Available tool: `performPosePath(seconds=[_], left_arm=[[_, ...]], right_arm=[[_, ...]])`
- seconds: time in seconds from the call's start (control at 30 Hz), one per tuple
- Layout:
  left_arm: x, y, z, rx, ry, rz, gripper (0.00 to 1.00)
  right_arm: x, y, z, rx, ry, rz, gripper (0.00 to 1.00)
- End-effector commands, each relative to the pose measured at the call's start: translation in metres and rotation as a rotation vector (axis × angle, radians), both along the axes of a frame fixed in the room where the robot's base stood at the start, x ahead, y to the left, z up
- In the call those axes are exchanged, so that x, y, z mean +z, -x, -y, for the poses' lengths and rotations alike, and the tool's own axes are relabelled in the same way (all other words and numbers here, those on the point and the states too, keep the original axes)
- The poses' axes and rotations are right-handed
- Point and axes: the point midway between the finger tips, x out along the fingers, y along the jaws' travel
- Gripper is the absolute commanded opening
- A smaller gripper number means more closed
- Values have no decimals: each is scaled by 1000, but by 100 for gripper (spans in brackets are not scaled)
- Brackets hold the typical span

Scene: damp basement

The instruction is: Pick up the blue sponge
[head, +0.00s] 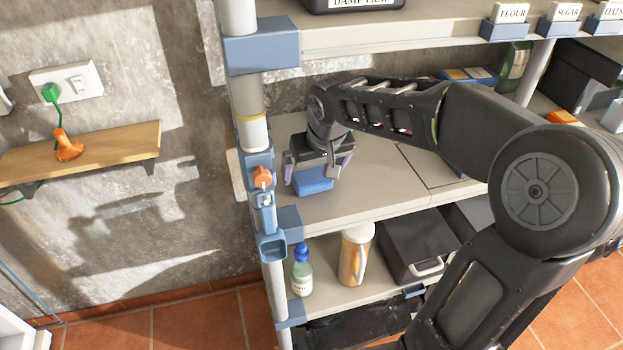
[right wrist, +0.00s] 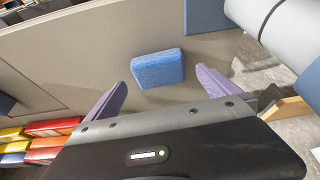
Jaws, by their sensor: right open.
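The blue sponge (head: 312,181) lies on the middle shelf board, near its left end by the shelf post. It also shows in the right wrist view (right wrist: 157,69), just beyond the fingertips and between their lines. My right gripper (head: 318,172) is over the sponge in the head view, with its fingers pointing down. In the right wrist view the right gripper (right wrist: 165,85) has its two purple fingers spread wide, with nothing between them. Whether the fingers reach down beside the sponge is hard to tell. My left gripper is not in view.
The middle shelf (head: 375,185) is bare around the sponge. The shelf post (head: 255,130) with an orange knob (head: 262,177) stands close to its left.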

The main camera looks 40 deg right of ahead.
Motion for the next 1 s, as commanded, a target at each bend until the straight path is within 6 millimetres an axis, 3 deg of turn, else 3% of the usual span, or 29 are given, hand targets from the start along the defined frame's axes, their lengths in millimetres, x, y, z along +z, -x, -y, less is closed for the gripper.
performPosePath(seconds=[0.1, 0.27, 0.83, 1.0], left_arm=[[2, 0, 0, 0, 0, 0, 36], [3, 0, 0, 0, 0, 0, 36], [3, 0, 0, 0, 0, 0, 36], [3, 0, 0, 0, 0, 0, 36]], right_arm=[[-19, -7, 2, 0, -1, -3, 100], [-30, -12, 4, 0, 0, 0, 100], [-31, -12, 4, 0, 0, 1, 100], [-30, -12, 4, 0, 0, 1, 88]])
